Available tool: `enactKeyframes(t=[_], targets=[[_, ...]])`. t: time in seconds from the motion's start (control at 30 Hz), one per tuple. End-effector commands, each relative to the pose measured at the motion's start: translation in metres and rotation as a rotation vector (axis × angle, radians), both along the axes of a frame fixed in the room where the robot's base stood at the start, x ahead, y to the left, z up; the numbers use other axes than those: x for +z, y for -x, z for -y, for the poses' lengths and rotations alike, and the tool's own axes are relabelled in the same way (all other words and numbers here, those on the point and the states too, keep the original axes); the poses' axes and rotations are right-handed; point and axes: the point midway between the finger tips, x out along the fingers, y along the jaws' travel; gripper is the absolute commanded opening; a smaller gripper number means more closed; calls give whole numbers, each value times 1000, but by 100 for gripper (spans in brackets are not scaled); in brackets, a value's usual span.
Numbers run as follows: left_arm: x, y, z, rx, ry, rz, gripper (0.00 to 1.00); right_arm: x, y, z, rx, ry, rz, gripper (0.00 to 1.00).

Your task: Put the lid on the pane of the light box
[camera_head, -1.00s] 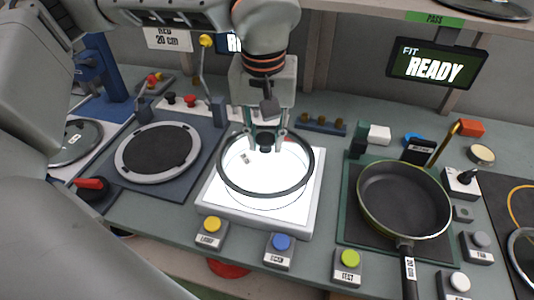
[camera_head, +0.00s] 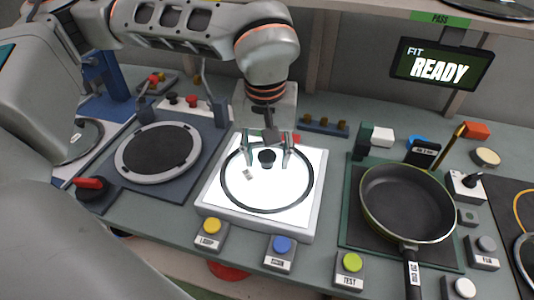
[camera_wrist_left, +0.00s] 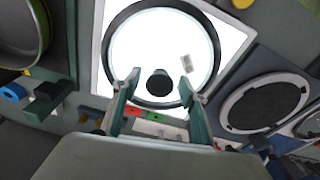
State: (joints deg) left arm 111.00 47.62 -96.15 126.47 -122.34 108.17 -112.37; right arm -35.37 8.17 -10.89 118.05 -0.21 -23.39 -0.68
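The glass lid (camera_head: 225,197) with a dark rim and black knob (camera_head: 267,157) lies flat on the lit white pane of the light box (camera_head: 213,196). Its rim appears within the pane's edges. In the left wrist view the lid (camera_wrist_left: 216,40) fills much of the bright pane, with its knob (camera_wrist_left: 159,84) near the fingertips. My left gripper (camera_head: 267,155) is open above the lid, one finger on each side of the knob with gaps between. The fingers also show apart in the left wrist view (camera_wrist_left: 158,90). My right gripper is not in view.
A dark pan (camera_head: 405,203) sits on a green-edged mat to the right. A round burner-like plate (camera_head: 157,150) is at left. Push buttons line the front edge, including a yellow one (camera_head: 212,226) and a blue one (camera_head: 281,244). A screen (camera_head: 440,66) reads "FIT READY".

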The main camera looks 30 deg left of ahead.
Motion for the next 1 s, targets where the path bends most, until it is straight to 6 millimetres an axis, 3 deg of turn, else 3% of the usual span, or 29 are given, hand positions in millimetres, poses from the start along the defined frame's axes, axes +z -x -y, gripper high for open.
enactKeyframes(t=[0.23,0.37,0.8,1.0], targets=[[1,0,0,0,0,0,43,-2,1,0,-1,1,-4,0],[12,0,0,1,1,4,43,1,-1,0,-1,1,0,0],[97,10,5,0,0,7,43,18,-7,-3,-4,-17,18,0],[118,12,6,1,0,2,43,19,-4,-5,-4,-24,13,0]])
